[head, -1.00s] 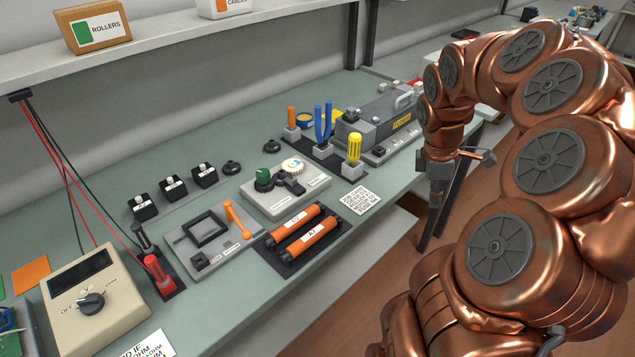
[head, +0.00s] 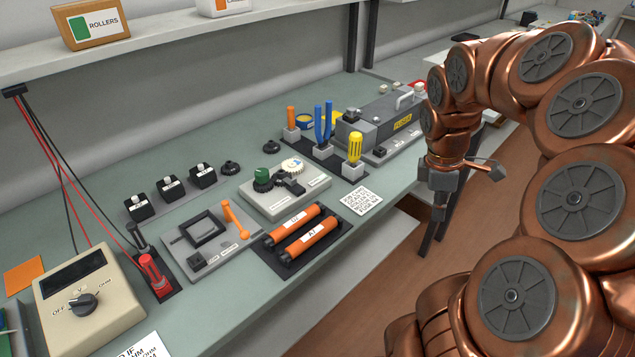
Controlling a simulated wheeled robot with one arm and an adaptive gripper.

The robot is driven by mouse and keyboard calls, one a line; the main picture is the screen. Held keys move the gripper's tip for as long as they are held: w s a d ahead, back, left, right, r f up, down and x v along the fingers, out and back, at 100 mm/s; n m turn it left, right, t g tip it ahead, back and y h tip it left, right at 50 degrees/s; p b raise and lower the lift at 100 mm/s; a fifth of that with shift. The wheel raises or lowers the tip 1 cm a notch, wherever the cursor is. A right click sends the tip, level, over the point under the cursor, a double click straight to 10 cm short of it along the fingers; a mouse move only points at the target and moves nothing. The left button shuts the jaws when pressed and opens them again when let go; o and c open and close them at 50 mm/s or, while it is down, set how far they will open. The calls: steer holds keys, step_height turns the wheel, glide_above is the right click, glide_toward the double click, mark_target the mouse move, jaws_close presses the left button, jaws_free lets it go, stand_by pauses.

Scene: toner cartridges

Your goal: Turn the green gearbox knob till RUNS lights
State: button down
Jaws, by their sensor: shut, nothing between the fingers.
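The green gearbox knob (head: 261,174) stands at the back left of the grey gearbox plate (head: 285,204) on the bench. Dark gears lie beside it, and a white round dial (head: 292,166) is to its right. I cannot make out a RUNS light. My gripper (head: 439,213) hangs pointing down past the bench's front edge, well right of the knob and apart from everything. It is shut and empty.
In front of the gearbox lie two orange rollers (head: 306,235) on a black tray. A plate with an orange lever (head: 234,218) is to the left. A yellow-handled tool (head: 355,148) and a grey machine (head: 385,118) stand to the right. A shelf (head: 170,35) overhangs the back.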

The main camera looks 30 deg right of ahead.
steer(key=shift+m, duration=0.8)
steer(key=shift+s+a+b, duration=0.7)
steer(key=shift+s+a, duration=0.25)
steer(key=shift+s, duration=0.2)
steer(key=shift+s+a+b, duration=0.7)
steer(key=shift+s+a, duration=0.25)
steer(key=shift+s, duration=0.15)
steer(key=s+a+m, duration=0.3)
steer(key=a, duration=0.9)
steer(key=s+a+m+y+p, duration=0.1)
steer(key=s+a+m, duration=0.2)
steer(key=a, duration=0.9)
steer(key=shift+s+a+m, duration=0.2)
steer(key=shift+s+m, duration=0.15)
steer(key=shift+m, duration=0.05)
stand_by(2.2)
